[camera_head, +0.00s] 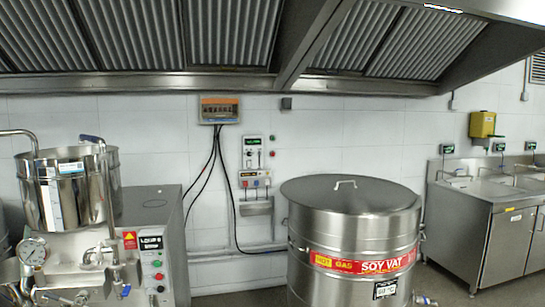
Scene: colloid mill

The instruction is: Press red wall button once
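A small round red button (272,153) sits on the white tiled wall, just right of a grey control panel (252,154). Nothing covers the red button. My gripper is not in view.
A large steel soy vat (352,238) stands in front of the wall at centre right. A steel mill (72,205) with its own buttons stands at the left. Some floor shows between them. A hood (200,82) hangs above; a steel counter (495,225) is at right.

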